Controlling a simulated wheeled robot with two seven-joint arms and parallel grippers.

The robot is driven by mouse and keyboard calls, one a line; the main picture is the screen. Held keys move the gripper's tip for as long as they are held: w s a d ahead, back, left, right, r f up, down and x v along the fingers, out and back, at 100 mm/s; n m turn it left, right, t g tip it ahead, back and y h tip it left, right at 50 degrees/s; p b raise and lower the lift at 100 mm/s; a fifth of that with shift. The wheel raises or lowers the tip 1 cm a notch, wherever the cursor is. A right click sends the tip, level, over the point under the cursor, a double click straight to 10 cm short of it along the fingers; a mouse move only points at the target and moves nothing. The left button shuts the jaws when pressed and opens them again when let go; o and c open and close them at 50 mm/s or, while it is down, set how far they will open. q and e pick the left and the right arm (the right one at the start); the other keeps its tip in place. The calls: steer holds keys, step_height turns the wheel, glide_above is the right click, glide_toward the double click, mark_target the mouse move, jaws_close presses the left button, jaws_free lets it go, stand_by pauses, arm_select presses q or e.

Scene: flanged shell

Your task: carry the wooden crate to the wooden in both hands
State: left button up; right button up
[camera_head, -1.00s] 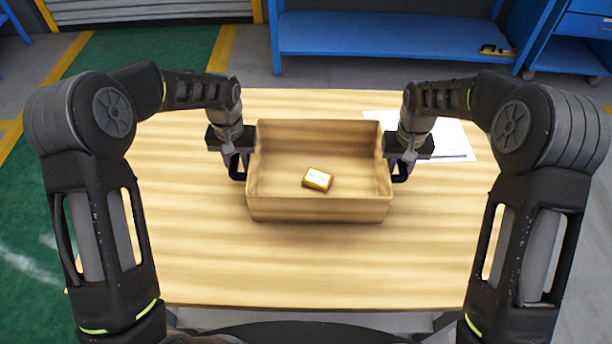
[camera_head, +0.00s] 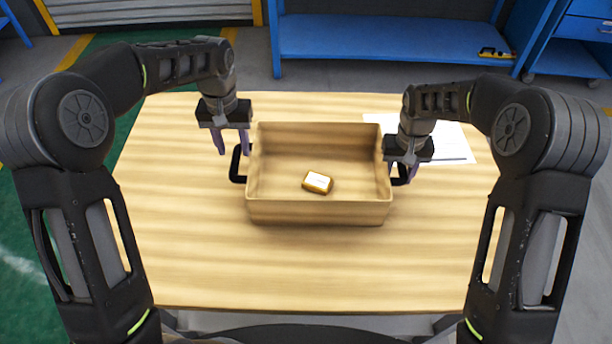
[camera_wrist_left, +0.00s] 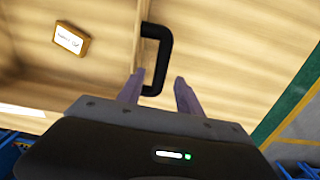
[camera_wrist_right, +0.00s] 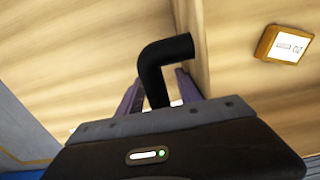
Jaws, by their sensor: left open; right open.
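The wooden crate (camera_head: 318,211) stands on the wooden table (camera_head: 200,260), with a black handle on each short side. A small yellow-brown box with a white label (camera_head: 317,182) lies inside it; it also shows in the left wrist view (camera_wrist_left: 71,38) and the right wrist view (camera_wrist_right: 284,45). My left gripper (camera_head: 233,145) is open and empty, above and beside the left handle (camera_head: 238,164). In the left wrist view that handle (camera_wrist_left: 163,45) is beyond the fingertips. My right gripper (camera_head: 400,172) is open at the right handle (camera_wrist_right: 160,65), which passes between its fingers.
White paper sheets (camera_head: 452,140) lie on the table behind my right gripper. The front and left of the table are clear. A blue shelf unit (camera_head: 395,38) stands behind the table on the floor.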

arm_select(q)
steer(key=shift+r, duration=1.8)
arm_select(e)
step_height(320, 180, up, 12)
arm_select(q)
steer(key=shift+s+f, duration=0.1)
